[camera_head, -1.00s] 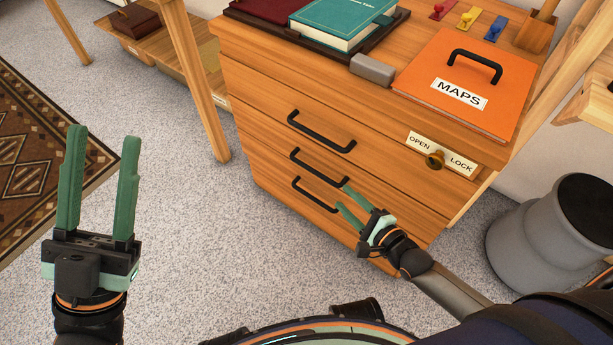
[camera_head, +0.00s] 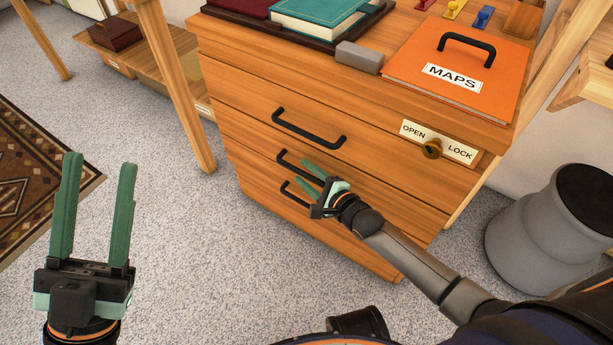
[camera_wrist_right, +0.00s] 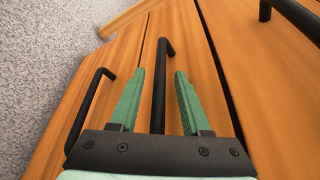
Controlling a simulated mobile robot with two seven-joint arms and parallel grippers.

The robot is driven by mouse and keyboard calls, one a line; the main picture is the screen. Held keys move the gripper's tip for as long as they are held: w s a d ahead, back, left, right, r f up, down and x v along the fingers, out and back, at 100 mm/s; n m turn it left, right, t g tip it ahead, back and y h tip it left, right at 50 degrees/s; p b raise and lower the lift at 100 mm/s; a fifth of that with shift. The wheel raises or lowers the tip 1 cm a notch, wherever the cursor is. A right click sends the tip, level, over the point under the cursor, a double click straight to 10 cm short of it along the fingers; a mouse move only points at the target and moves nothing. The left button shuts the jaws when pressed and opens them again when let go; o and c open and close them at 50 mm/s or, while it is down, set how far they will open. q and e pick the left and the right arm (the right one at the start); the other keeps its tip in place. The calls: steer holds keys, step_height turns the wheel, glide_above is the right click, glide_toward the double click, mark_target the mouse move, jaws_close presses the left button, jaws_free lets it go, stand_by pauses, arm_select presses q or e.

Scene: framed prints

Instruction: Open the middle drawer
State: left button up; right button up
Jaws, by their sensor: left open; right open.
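The wooden cabinet has stacked drawers, and the middle drawer (camera_head: 375,193) looks flush with the front. Its black bar handle (camera_head: 284,158) is partly hidden by my right gripper in the head view. My right gripper (camera_head: 305,169) is open at that handle. In the right wrist view, the middle handle (camera_wrist_right: 161,90) runs between the two green fingers of the right gripper (camera_wrist_right: 160,74), with a gap on each side. My left gripper (camera_head: 100,160) is open and empty above the floor, well left of the cabinet.
The top drawer handle (camera_head: 308,133) is just above and the bottom handle (camera_head: 290,194) just below. A lock knob (camera_head: 432,149) sits on an OPEN/LOCK plate. An orange MAPS folder (camera_head: 462,75) and books lie on top. A grey bin (camera_head: 555,230) stands right.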

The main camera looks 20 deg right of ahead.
steer(key=shift+c, duration=0.4)
jaws_close()
stand_by(1.0)
